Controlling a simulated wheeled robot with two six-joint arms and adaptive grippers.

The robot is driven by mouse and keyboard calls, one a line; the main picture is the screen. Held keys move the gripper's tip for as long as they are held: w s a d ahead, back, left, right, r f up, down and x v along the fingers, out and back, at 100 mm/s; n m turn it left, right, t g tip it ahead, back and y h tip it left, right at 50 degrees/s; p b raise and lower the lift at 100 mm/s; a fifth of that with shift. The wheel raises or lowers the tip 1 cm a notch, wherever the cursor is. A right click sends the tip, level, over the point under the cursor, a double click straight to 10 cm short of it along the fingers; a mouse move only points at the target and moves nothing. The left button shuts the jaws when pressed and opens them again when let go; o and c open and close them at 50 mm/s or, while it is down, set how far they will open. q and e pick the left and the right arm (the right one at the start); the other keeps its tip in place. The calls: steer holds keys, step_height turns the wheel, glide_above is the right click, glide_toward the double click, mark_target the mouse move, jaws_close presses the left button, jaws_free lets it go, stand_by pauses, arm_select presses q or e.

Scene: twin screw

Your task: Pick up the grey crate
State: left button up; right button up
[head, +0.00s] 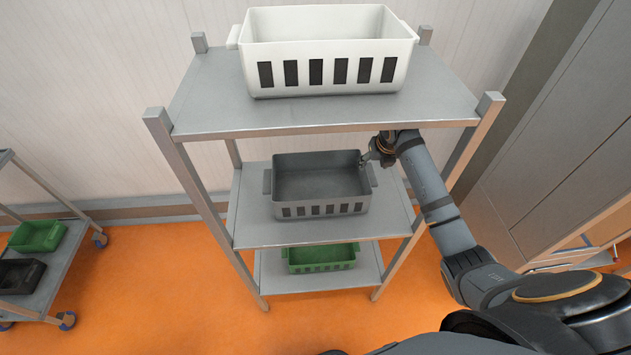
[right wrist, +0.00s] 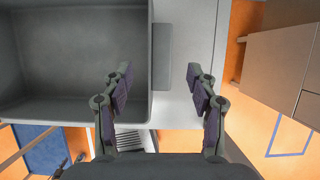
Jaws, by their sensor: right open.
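The grey crate (head: 320,201) stands upright on the middle shelf of a metal rack, empty inside, with a handle on each short side. My right gripper (head: 370,157) is at the crate's right-hand handle, under the top shelf. In the right wrist view the crate (right wrist: 75,60) fills the left side, and its handle (right wrist: 162,55) shows between the two fingers of the open gripper (right wrist: 163,76). One finger is on the crate's side, the other on the outer side over the shelf. I cannot tell whether either touches. My left gripper is not in view.
A white crate (head: 325,25) stands on the rack's top shelf (head: 210,105), above the grey one. A green crate (head: 320,257) is on the bottom shelf. Rack posts stand at the corners. A cart at left holds a green (head: 37,236) and a black crate (head: 20,275). A cabinet stands right.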

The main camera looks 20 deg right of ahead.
mark_target(370, 173)
steer(key=shift+f, duration=0.2)
steer(key=shift+s+f, duration=0.1)
steer(key=shift+f, duration=0.15)
steer(key=shift+p+x, duration=0.45)
steer(key=shift+x, duration=0.4)
steer(key=x, duration=0.4)
steer(key=shift+p, duration=0.3)
steer(key=shift+f, duration=0.2)
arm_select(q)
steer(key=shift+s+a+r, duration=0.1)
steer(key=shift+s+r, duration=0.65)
arm_select(e)
jaws_close()
